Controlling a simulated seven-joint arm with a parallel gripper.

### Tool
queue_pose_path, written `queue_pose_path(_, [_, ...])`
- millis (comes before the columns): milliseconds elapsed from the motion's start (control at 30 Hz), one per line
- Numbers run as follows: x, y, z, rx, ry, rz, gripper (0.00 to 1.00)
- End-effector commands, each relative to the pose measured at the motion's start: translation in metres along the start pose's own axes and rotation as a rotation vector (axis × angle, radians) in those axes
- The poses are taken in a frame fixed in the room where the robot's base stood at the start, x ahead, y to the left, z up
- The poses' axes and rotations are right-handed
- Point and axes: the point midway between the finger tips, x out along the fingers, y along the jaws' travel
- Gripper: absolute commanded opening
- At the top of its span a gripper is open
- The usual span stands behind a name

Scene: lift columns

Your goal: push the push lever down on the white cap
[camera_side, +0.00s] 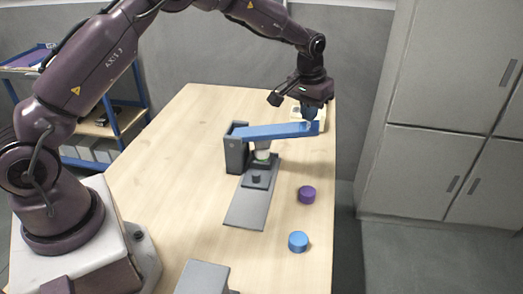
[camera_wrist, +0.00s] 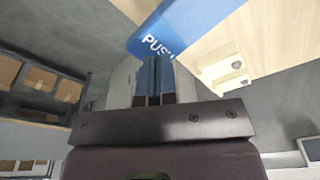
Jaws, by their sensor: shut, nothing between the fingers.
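The blue push lever (camera_side: 275,131) runs from a dark grey post (camera_side: 236,150) on the left to a free end on the right, and looks close to level. In the wrist view, the shut fingers (camera_wrist: 154,62) are just below the lever's "PUSH" lettering (camera_wrist: 190,22).
A grey base plate (camera_side: 248,208) with a dark knob (camera_side: 256,177) extends toward the front. A purple cylinder (camera_side: 306,195) and a blue cylinder (camera_side: 298,242) stand to its right. A grey block (camera_side: 203,278) is at the front. A pale object lies behind my gripper.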

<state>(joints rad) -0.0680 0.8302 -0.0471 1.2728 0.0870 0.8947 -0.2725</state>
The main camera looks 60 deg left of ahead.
Motion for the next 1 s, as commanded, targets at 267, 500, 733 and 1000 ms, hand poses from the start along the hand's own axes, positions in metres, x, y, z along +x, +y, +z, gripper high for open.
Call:
queue_pose_path(267, [0.006,0.000,0.001,0.000,-0.001,0.000,0.00])
queue_pose_path(500, [0.011,0.000,0.002,0.000,-0.001,0.000,0.00])
queue_pose_path(733, [0.015,0.000,0.003,0.000,-0.001,0.000,0.00])
queue_pose_path(1000, [0.021,0.000,0.003,0.000,0.000,0.000,0.00])
